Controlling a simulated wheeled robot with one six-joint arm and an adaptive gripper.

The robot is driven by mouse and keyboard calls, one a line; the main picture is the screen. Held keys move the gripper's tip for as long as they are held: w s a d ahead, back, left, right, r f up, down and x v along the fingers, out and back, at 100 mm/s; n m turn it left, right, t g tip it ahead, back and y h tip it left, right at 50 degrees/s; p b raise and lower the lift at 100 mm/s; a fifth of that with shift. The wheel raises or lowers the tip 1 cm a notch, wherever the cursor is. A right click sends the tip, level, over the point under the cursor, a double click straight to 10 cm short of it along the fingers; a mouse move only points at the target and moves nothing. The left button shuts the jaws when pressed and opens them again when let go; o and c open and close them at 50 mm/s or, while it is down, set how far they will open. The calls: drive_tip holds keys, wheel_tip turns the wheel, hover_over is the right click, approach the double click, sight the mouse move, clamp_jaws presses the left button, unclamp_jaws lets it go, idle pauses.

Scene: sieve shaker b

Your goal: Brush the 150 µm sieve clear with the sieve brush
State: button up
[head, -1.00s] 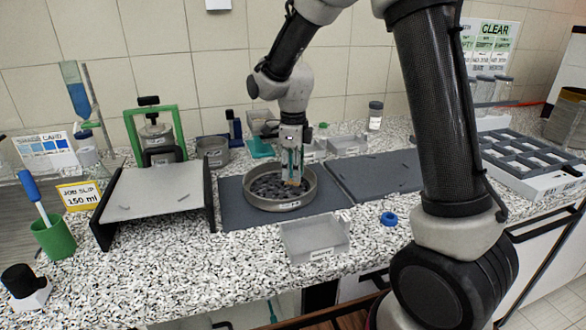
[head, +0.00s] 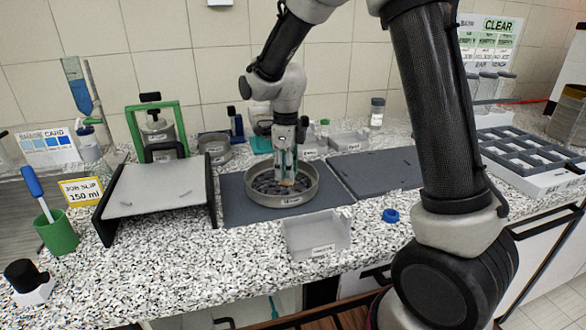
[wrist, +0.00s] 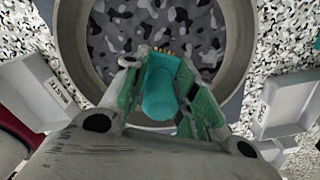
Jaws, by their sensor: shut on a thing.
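The sieve (head: 262,195) is a round grey metal pan on a dark mat (head: 234,211). Its mesh shows dark grey blotchy patches, also seen in the wrist view (wrist: 190,32). A small label sits on its front wall, too small to read. My gripper (head: 286,172) points down over the sieve, shut on the teal handle of the sieve brush (wrist: 160,88). In the wrist view the handle lies between both fingers, with tan bristles at its far end. The brush tip is inside the rim, low over the mesh; contact is unclear.
A grey tray (head: 300,252) stands in front of the sieve. A tilted board (head: 158,190) stands left, with a green cup (head: 58,238) beyond it. A blue ring (head: 390,215) lies right. A second dark mat (head: 375,180) has free room.

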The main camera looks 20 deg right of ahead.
sight(268, 186)
drive_tip(key=shift+s+a, duration=0.15)
drive_tip(key=shift+a, duration=2.5)
drive_tip(key=shift+w+d, duration=0.2)
drive_tip(key=shift+d, duration=3.65)
drive_tip(key=shift+s+a, duration=0.2)
drive_tip(key=shift+a, duration=3.65)
drive_tip(key=shift+w+d, duration=0.2)
drive_tip(key=shift+d, duration=3.65)
wheel_tip(268, 186, up, 9)
